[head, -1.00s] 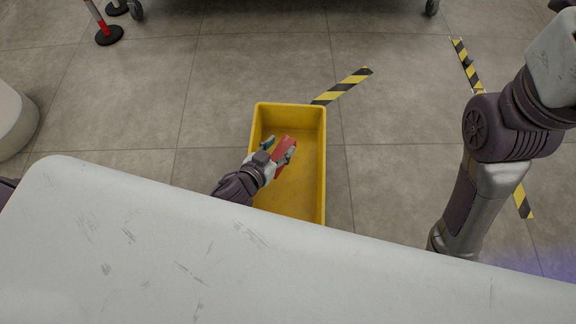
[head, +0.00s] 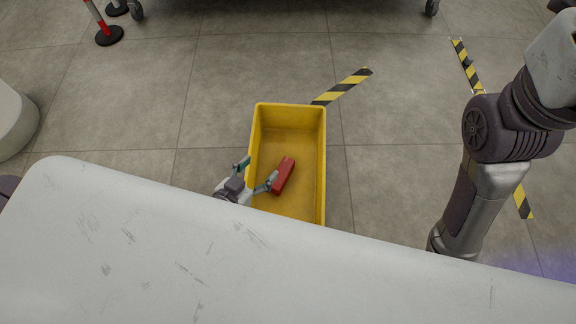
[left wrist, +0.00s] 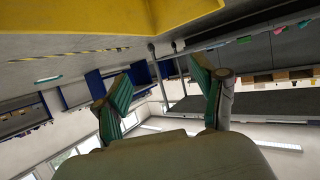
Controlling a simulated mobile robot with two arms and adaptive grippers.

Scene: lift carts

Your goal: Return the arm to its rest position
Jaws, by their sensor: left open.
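My left gripper (head: 257,176) is open and empty at the left wall of the yellow bin (head: 321,160), beside the near edge of my white body. In the left wrist view its two green-padded fingers (left wrist: 165,95) stand apart with nothing between them. A red block (head: 284,175) lies in the bin, just right of the gripper and apart from it. My right arm hangs at the right of the head view; its gripper is not visible.
Yellow-black floor strips lie behind the bin (head: 342,87) and at the right (head: 467,65). A red-white post (head: 103,28) stands at the far left. A wheeled thing (head: 290,3) is at the top edge. Grey floor around the bin is mostly clear.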

